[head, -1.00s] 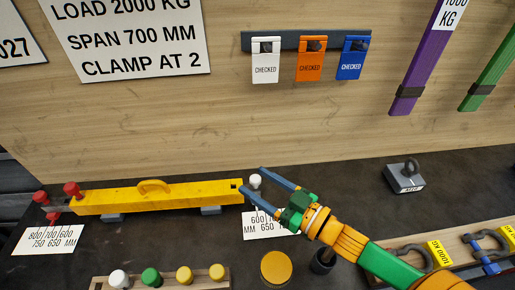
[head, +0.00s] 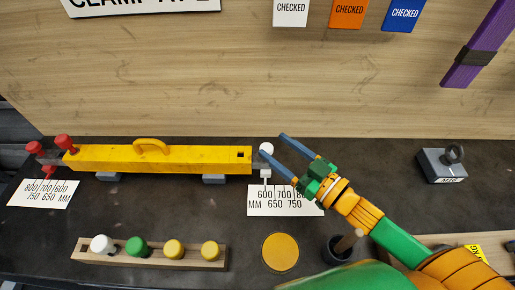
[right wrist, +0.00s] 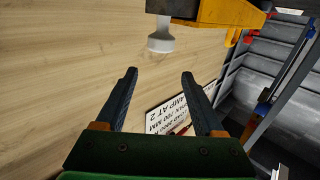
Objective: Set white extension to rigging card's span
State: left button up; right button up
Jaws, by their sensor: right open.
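The yellow spreader beam (head: 170,159) lies along the bench. At its right end is the grey extension with the white knob (head: 267,148), slid in close to the beam. Its white pointer (head: 266,174) stands near the 600 mark of the right scale card (head: 275,201). The rigging card (head: 145,5) is mostly cut off in the head view. My right gripper (head: 273,146) is open, its fingertips close to the white knob. In the right wrist view the knob (right wrist: 161,40) shows ahead of the fingertips and above them, not gripped. My left gripper is out of view.
Red knobs (head: 64,142) and another scale card (head: 43,193) are at the beam's left end. In front stand a wooden rack of coloured knobs (head: 150,254) and a round yellow disc (head: 281,252). A grey block with a ring (head: 442,164) stands at the right.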

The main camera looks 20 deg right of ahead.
aim_at(272, 152)
notch_tip(272, 152, down, 3)
jog(key=shift+w+d+f+b, duration=0.1)
jog(key=shift+w+f+b, duration=0.05)
jog(key=shift+b, duration=0.8)
jog(key=shift+w+a+r, duration=0.25)
jog(key=shift+w, duration=0.05)
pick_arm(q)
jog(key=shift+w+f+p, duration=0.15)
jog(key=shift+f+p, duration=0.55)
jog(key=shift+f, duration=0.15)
pick_arm(e)
jog(key=x, duration=0.6)
jog(key=shift+w, duration=0.1)
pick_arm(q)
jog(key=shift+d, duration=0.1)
pick_arm(e)
grip_shut()
jog(key=shift+f, duration=0.1)
